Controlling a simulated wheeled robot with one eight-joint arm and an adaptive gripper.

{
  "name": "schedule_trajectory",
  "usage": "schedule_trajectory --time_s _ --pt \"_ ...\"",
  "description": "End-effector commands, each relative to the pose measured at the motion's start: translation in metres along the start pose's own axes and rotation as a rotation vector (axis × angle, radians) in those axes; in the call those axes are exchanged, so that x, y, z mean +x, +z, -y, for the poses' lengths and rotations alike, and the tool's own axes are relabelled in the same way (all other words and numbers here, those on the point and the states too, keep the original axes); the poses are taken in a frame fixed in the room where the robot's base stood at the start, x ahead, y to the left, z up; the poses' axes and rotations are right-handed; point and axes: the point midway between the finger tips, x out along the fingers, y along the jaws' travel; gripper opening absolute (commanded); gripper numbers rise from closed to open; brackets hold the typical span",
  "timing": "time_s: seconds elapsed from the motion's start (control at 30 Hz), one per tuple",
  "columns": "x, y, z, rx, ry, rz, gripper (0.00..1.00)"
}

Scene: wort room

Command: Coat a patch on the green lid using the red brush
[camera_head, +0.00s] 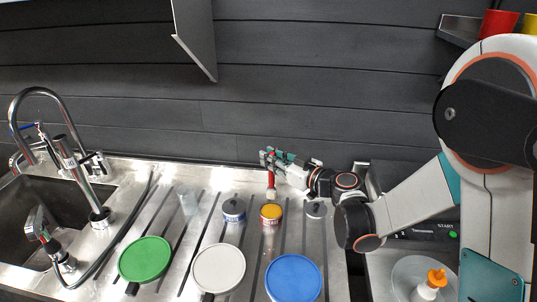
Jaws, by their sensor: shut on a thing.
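The red brush (271,186) hangs upright from my gripper (269,163), which is shut on its upper part. The brush's lower end is just above or at the open top of a small pot with a yellow-orange top (271,212); I cannot tell whether it touches. The green lid (145,259) lies flat at the front left of the steel drainboard, well left of and nearer than my gripper. No coated patch shows on its plain green top.
A white lid (218,269) and a blue lid (293,279) lie right of the green lid. A pot with a blue band (233,213) and a grey-topped pot (316,208) flank the yellow-orange one. A clear glass (188,203) stands left. The sink (62,199) and tap (70,150) are far left.

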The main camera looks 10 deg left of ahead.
Motion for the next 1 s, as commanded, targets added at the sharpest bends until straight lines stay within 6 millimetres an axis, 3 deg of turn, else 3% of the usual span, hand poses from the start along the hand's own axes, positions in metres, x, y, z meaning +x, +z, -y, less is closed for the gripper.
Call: schedule_trajectory --time_s 0.53,1.0 --pt "0.006 0.050 -0.001 -0.001 0.001 0.000 0.00" --pt "0.007 0.055 0.000 -0.001 0.001 0.000 0.00"
